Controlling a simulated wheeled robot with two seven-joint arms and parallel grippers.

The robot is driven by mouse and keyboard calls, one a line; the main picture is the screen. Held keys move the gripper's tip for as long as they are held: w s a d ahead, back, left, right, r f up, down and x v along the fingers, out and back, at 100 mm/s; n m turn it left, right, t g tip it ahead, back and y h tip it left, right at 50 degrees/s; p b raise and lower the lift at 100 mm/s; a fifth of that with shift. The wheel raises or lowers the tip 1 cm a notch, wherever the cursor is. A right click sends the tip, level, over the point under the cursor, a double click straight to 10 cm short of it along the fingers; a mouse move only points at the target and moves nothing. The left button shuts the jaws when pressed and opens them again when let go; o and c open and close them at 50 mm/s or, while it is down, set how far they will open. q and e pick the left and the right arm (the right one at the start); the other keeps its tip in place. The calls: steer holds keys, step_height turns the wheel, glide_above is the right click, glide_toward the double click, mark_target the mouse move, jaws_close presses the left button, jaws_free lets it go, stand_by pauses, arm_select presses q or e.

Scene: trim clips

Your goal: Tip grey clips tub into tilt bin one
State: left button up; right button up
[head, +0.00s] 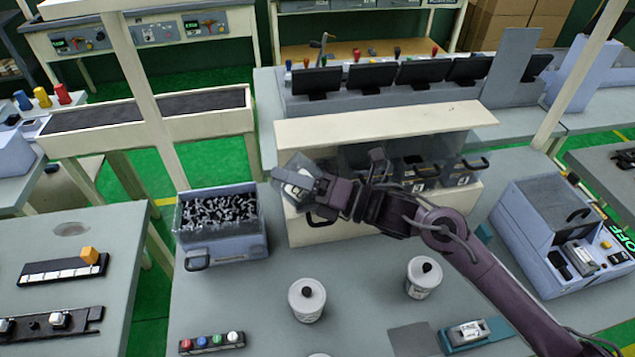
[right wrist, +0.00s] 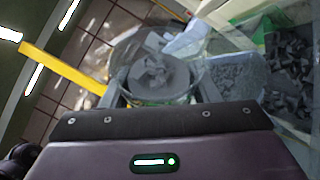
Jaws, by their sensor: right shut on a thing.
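My right gripper (head: 308,186) is shut on a small clear-walled tub (head: 293,187), held in the air in front of the cream shelf unit. In the right wrist view the tub (right wrist: 158,82) shows grey clips inside, close beyond the gripper. In the head view the arm and fingers hide part of the tub, so its exact tilt is hard to tell. A blue-grey bin (head: 228,246) with clear upper walls and a front handle stands left of the gripper, full of dark clips. Dark bins (head: 462,178) with handles sit in the shelf unit; I cannot tell which bin is one.
Two white lidded canisters (head: 307,300) (head: 424,278) stand on the bench below the arm. A strip of coloured buttons (head: 212,342) lies at the front. A blue-grey machine (head: 555,240) stands at the right. The bench between bin and canisters is clear.

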stand_by(0.5)
steer(key=shift+r+m+b, duration=0.25)
steer(key=shift+m+b, duration=0.05)
steer(key=shift+b, duration=0.05)
stand_by(0.5)
steer(key=shift+d+m+y+b, duration=0.1)
steer(key=shift+m+y+b, duration=0.2)
steer(key=shift+b, duration=0.05)
steer(key=shift+r, duration=0.1)
stand_by(0.4)
